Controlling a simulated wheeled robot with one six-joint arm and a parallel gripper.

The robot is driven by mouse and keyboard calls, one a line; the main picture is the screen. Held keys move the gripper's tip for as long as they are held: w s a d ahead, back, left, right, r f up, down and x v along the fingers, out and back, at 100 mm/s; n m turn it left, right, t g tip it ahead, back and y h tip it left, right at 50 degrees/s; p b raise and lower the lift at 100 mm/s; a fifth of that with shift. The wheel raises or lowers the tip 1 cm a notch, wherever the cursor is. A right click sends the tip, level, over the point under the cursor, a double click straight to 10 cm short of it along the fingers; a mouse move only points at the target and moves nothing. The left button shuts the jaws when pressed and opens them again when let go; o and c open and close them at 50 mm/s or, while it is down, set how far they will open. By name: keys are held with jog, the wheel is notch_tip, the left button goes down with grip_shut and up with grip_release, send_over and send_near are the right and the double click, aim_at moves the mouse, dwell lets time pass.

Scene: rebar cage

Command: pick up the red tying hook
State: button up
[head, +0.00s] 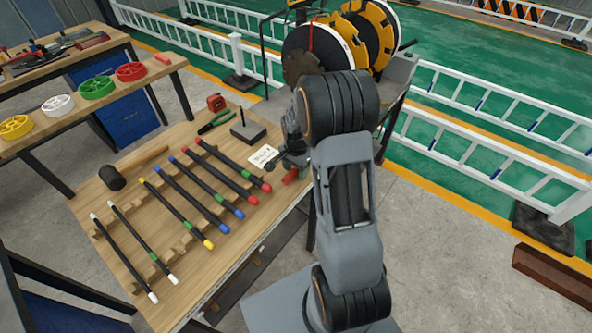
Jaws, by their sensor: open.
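A short red handle-like piece (291,175), the likely red tying hook, lies at the right edge of the wooden workbench (205,135). It is partly hidden behind my arm, and its hook end cannot be made out. My gripper (277,165) is dark and small in the head view, just left of and close to the red piece. It is open. Whether it touches the red piece cannot be told.
Several black rods with white, yellow, blue and red ends, such as a red-tipped rod (228,161), lie on notched supports. A white card (263,157), a black block with a pin (248,131), green-handled pliers (216,122), a red tape measure (216,102) and a mallet (113,177) lie nearby.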

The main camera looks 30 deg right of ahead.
jog(key=shift+f, duration=0.25)
jog(key=c, duration=1)
jog(key=shift+r, duration=0.15)
jog(key=shift+r, duration=0.55)
jog(key=s+d+r+b, duration=0.2)
jog(key=s+d+r, duration=0.7)
jog(key=s+r, duration=0.1)
jog(key=shift+s+d+r, duration=0.15)
jog(key=shift+s+r, duration=0.05)
jog(key=shift+r, duration=0.65)
